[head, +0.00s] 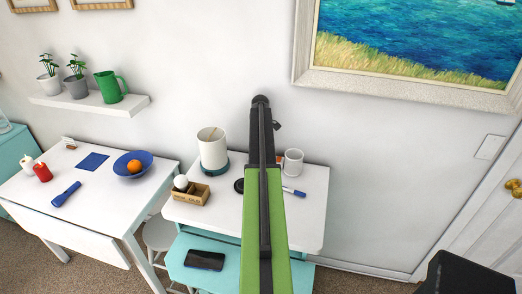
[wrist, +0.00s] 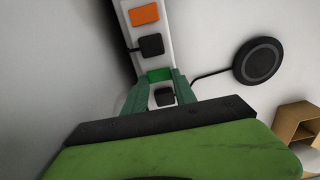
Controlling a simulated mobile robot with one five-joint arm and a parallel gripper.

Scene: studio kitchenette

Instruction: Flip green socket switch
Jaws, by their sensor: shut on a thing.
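In the wrist view, a white power strip (wrist: 133,26) runs away from my gripper. It carries an orange switch (wrist: 145,14), a green switch (wrist: 160,75) and black plugs (wrist: 151,45), one of them between my fingers (wrist: 165,96). The teal fingers of my gripper (wrist: 164,79) reach to both sides of the green switch and are closed on it. Whether the switch is tilted on or off cannot be told.
A black round pad (wrist: 258,60) with a cable lies right of the strip. On the small white table (head: 315,211) stand a wooden box (head: 191,193), a white canister (head: 212,152), a mug (head: 293,162) and a blue marker (head: 293,191). The wall is close behind.

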